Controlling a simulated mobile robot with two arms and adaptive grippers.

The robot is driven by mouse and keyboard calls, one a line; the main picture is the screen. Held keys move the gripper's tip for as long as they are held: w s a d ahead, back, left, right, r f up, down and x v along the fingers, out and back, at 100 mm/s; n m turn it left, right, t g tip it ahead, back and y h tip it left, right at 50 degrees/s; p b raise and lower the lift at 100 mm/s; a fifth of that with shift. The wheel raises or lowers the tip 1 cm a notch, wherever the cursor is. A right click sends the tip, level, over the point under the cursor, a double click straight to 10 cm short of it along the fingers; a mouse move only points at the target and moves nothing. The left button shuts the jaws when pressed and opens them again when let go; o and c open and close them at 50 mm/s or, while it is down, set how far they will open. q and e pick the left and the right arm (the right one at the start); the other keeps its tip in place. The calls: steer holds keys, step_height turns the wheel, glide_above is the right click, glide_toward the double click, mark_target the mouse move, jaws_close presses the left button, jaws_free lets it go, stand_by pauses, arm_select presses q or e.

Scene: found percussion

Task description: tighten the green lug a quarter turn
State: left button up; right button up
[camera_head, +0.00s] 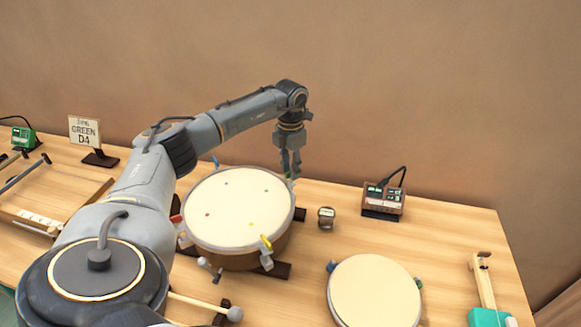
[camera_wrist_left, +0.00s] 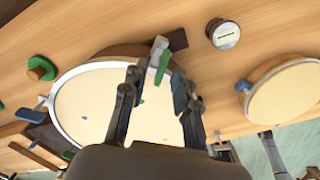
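The large round drum (camera_head: 238,208) has a pale head with colored dots and colored lugs around its rim. The green lug (camera_wrist_left: 163,66) sits at the rim in the left wrist view, beside a grey bracket. In the head view it is largely hidden by my left gripper (camera_head: 291,172), which points down at the far right rim. In the wrist view my left gripper (camera_wrist_left: 158,88) has its fingers apart, one on each side of the lug; I cannot tell whether either touches it. A sign (camera_head: 85,131) reads "GREEN D4". My right gripper is not in view.
A small round gauge (camera_head: 326,217) and a brown box with a display (camera_head: 383,200) stand right of the drum. A smaller drum (camera_head: 374,292) is at front right. A mallet (camera_head: 235,313) lies in front. Bare table (camera_head: 440,235) shows at right.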

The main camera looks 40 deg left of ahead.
arm_select(q)
step_height(320, 180, up, 12)
stand_by(0.5)
stand_by(0.5)
